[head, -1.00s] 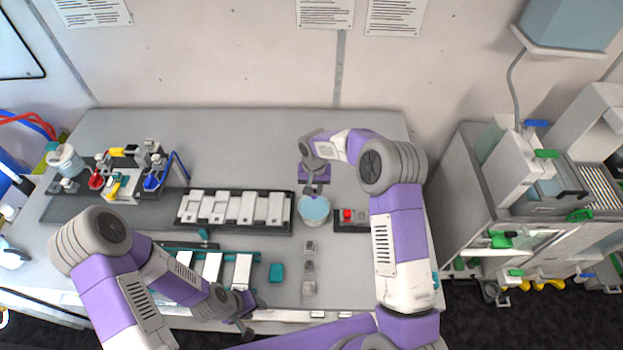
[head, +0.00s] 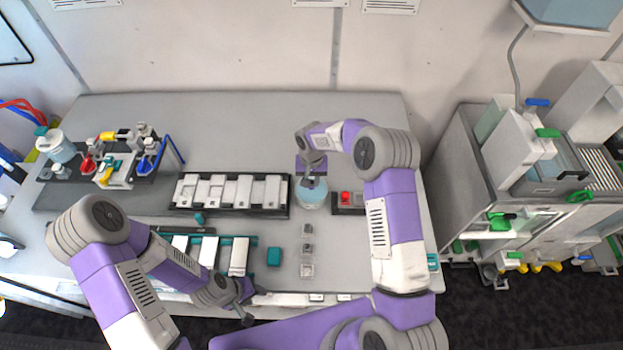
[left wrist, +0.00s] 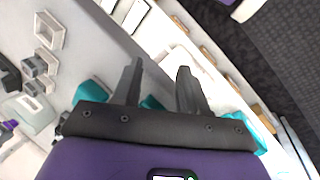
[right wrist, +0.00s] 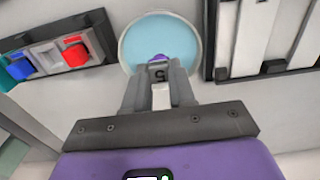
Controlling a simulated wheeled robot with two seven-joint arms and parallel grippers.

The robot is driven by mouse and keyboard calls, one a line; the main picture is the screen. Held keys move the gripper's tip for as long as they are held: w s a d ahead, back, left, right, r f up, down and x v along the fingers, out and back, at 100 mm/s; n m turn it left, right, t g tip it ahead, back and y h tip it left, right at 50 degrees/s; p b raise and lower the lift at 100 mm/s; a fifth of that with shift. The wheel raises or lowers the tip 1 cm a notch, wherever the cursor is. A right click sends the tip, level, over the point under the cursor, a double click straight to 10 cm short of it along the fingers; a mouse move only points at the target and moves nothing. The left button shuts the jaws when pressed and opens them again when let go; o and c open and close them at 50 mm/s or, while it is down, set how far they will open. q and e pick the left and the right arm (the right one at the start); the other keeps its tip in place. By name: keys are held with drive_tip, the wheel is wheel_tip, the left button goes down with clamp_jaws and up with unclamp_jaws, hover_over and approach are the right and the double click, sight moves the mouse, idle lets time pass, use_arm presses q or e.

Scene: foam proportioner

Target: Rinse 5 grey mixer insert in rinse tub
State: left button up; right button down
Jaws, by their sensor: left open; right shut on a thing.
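The rinse tub (head: 313,198) is a round, pale container of light blue liquid at the middle of the bench. It also shows in the right wrist view (right wrist: 197,45). My right gripper (head: 309,184) points down over the tub. In the right wrist view its fingers (right wrist: 160,78) are shut on a small dark grey piece (right wrist: 158,73) with a light mark like a 5, seemingly the grey mixer insert. Whether it touches the liquid is unclear. My left gripper (head: 254,305) is open and empty near the front edge, its fingers apart in the left wrist view (left wrist: 158,75).
A red-button box (head: 346,198) stands right of the tub, a dark rack with white slabs (head: 230,192) left of it. Several small grey square holders (head: 307,250) line up in front, beside a teal block (head: 274,257). The bench behind is clear.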

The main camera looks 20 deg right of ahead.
drive_tip(key=shift+f+b, duration=0.45)
drive_tip(key=shift+f, duration=0.2)
drive_tip(key=shift+s+a+f+b, duration=0.25)
drive_tip(key=shift+s+f+b, duration=0.1)
drive_tip(key=shift+b, duration=0.15)
drive_tip(key=shift+s+a+f+b, duration=0.1)
drive_tip(key=shift+s+f+b, duration=0.35)
drive_tip(key=shift+f+b, duration=0.45)
